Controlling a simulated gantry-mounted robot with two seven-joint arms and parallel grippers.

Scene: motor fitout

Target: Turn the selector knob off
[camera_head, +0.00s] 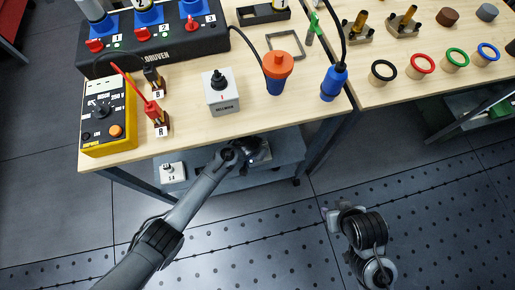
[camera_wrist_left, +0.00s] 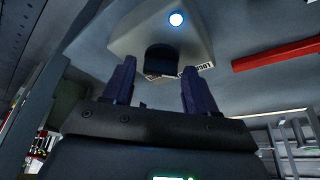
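In the left wrist view, a grey box (camera_wrist_left: 190,35) carries a black knob (camera_wrist_left: 160,58), a lit blue-white lamp (camera_wrist_left: 176,19) and a label only partly legible. My left gripper's fingers (camera_wrist_left: 158,75) are open, one on each side of the knob. I cannot tell whether they touch it. In the head view, my left gripper (camera_head: 256,153) is below the bench's front edge, over the lower shelf, and the box is mostly hidden there. My right gripper (camera_head: 334,212) is low over the floor, away from the bench; its fingers are unclear.
On the bench (camera_head: 190,130) stand a white box with a black knob (camera_head: 220,92), a yellow meter (camera_head: 107,115), an orange plug (camera_head: 276,72) and a blue connector (camera_head: 333,82). A white box marked 14 (camera_head: 172,172) is on the shelf (camera_head: 215,183). A red bar (camera_wrist_left: 275,54) is right of the grey box.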

